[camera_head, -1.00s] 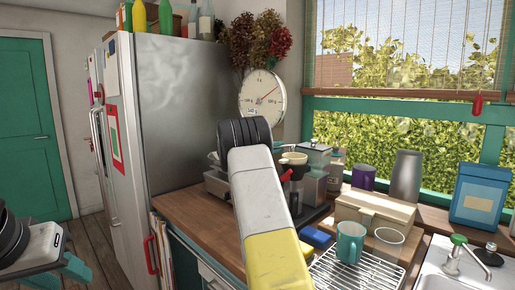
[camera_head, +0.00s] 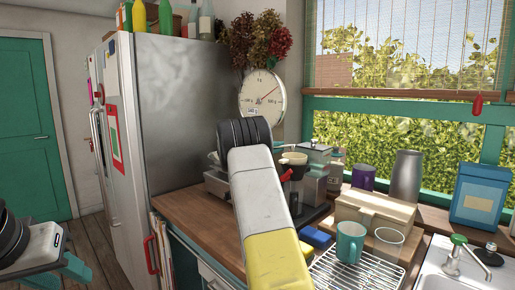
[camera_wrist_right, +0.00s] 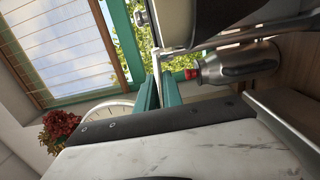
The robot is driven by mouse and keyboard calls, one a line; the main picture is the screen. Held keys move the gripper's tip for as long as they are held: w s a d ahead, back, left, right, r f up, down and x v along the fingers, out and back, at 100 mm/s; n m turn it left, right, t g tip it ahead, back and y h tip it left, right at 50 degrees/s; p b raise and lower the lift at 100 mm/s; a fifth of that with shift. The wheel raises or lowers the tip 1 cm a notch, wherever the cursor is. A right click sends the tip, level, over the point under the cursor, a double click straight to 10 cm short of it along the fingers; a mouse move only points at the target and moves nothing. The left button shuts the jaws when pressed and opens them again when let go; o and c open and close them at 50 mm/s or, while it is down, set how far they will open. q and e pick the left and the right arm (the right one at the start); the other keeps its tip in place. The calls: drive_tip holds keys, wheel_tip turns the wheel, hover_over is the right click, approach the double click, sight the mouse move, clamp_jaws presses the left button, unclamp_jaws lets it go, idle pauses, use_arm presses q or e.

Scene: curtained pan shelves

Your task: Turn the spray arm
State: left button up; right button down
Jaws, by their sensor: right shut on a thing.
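A silver coffee machine (camera_head: 312,182) stands on the wooden counter, partly hidden behind my right forearm. In the right wrist view a thin pale rod (camera_wrist_right: 155,28), which looks like the spray arm, runs beside the machine's metal body (camera_wrist_right: 225,18) down to the teal fingers of my right gripper (camera_wrist_right: 158,92). The fingers are close together and shut on it. In the head view my right gripper and the spray arm are hidden behind my forearm. My left gripper (camera_head: 70,255) is at the lower left edge, away from the counter, with its teal fingers apart and empty.
A teal mug (camera_head: 350,242), a wire rack (camera_head: 355,272) and a wooden box (camera_head: 375,207) stand right of the machine. A kitchen scale (camera_head: 262,97) and a fridge (camera_head: 185,110) are behind and left. The counter's left front (camera_head: 195,208) is clear.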

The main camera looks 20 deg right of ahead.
drive_tip(key=shift+s+n+t+y, duration=0.4)
drive_tip(key=shift+n+t, duration=0.2)
drive_tip(key=shift+t, duration=0.2)
drive_tip(key=shift+s+r+n+t+y, duration=0.1)
drive_tip(key=shift+s+n+t+y, duration=0.4)
drive_tip(key=shift+t, duration=0.4)
drive_tip(key=shift+n+t+y, duration=0.3)
drive_tip(key=shift+n+t, duration=0.2)
drive_tip(key=c, duration=1.5)
unclamp_jaws()
drive_tip(key=v, duration=0.8)
drive_tip(key=shift+d, duration=0.1)
